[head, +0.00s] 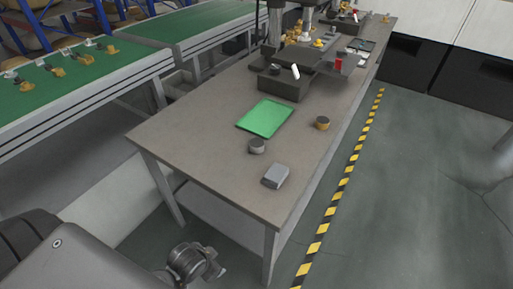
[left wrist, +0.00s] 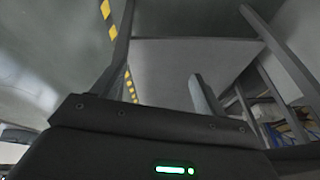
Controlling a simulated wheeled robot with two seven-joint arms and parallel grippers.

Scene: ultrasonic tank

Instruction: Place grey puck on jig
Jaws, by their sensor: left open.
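The grey puck (head: 257,146) lies flat on the brown table, just in front of a flat green panel (head: 265,118). A dark box-like fixture (head: 281,86) stands behind the panel with a small white piece on it; I cannot tell whether it is the jig. My left gripper (head: 207,266) is low in front of the table, below its top and well apart from the puck. In the left wrist view its dark housing fills the bottom; it is open, and nothing shows held in it. My right gripper is not in view.
An orange puck with a dark top (head: 322,123) and a grey block (head: 276,176) lie on the table (head: 210,145). Table legs stand near my left gripper. Green conveyors (head: 80,75) run at the left. The floor right of the yellow-black stripe (head: 345,182) is clear.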

